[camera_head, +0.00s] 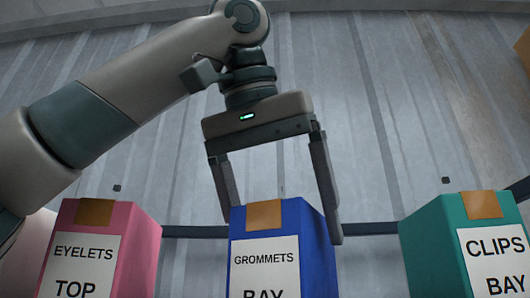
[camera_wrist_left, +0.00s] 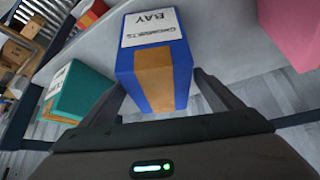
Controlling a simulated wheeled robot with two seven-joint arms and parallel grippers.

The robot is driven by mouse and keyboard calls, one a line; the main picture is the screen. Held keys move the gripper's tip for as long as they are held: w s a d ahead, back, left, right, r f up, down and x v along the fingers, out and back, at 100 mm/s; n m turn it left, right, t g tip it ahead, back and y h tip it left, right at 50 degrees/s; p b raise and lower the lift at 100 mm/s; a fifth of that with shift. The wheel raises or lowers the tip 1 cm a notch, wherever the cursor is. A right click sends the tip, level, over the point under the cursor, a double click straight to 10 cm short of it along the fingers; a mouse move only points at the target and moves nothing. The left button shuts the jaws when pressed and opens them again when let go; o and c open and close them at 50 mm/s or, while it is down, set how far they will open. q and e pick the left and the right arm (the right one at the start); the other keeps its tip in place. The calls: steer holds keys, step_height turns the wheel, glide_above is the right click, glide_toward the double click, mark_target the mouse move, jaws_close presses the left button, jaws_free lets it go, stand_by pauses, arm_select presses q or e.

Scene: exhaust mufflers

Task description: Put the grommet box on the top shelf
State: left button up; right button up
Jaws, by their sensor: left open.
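The grommet box (camera_head: 307,240) is blue with brown tape on top and a white label reading GROMMETS and BAY. It stands between a pink box and a teal box in the head view. My left gripper (camera_head: 281,218) points down over it, jaws open, with one finger on each side of its upper part. In the left wrist view the blue box (camera_wrist_left: 181,73) is between the open fingers (camera_wrist_left: 168,100). I cannot tell whether the fingers touch it. The box's lower part is cut off in the head view. My right gripper is not in view. I cannot make out a top shelf.
The pink EYELETS box (camera_head: 138,245) stands at left, labelled TOP. The teal CLIPS box (camera_head: 430,245) stands at right, labelled BAY. Gaps separate the three boxes. The left wrist view shows several brown boxes (camera_wrist_left: 15,52) at its far left.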

arm_select(q)
steer(key=v, duration=1)
steer(key=shift+s, duration=0.1)
steer(key=shift+d, duration=0.1)
stand_by(0.4)
